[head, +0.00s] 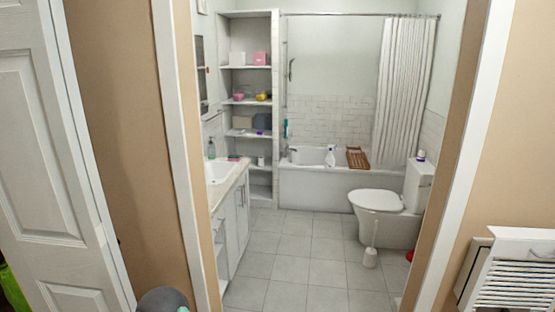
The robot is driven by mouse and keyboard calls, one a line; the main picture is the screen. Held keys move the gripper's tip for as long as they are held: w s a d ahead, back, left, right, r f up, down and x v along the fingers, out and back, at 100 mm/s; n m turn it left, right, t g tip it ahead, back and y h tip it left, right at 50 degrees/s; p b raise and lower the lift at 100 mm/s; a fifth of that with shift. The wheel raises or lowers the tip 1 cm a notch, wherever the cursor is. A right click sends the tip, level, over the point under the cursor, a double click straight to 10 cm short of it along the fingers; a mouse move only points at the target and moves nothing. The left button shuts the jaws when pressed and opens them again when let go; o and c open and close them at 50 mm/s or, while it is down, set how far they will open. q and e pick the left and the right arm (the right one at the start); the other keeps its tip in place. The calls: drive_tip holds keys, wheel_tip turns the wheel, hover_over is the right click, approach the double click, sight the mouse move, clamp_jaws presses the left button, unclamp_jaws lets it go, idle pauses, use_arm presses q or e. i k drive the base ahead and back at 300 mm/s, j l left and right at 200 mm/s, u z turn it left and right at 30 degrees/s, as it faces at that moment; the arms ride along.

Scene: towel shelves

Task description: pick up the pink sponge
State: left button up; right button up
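A small flat pink thing, possibly the pink sponge (234,159), lies at the far end of the sink counter (222,190). It is too small in the head view to be sure. Other pink things stand on the tall shelf: a pink box (260,58) on an upper board and a small pink item (239,97) on the board below. Neither of my grippers is in view.
I face an open doorway with white frames (180,120). Clear tiled floor (290,260) lies beyond.

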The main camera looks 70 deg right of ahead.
sight(231, 158)
drive_tip(key=z, duration=1.9)
drive_tip(key=i+l+z, duration=0.2)
drive_tip(key=i, duration=0.35)
drive_tip(key=i+z, duration=0.3)
drive_tip(key=i, duration=2.6)
drive_tip(key=i+u, duration=0.1)
drive_tip(key=i, duration=0.85)
drive_tip(key=i+l+u, duration=0.15)
drive_tip(key=i+u, duration=0.3)
drive_tip(key=i+l+u, duration=0.25)
drive_tip(key=i+u, duration=0.25)
drive_tip(key=i+l+u, duration=0.3)
drive_tip(key=l+u, duration=0.15)
drive_tip(key=i+l+u, duration=0.25)
drive_tip(key=l+u, duration=0.25)
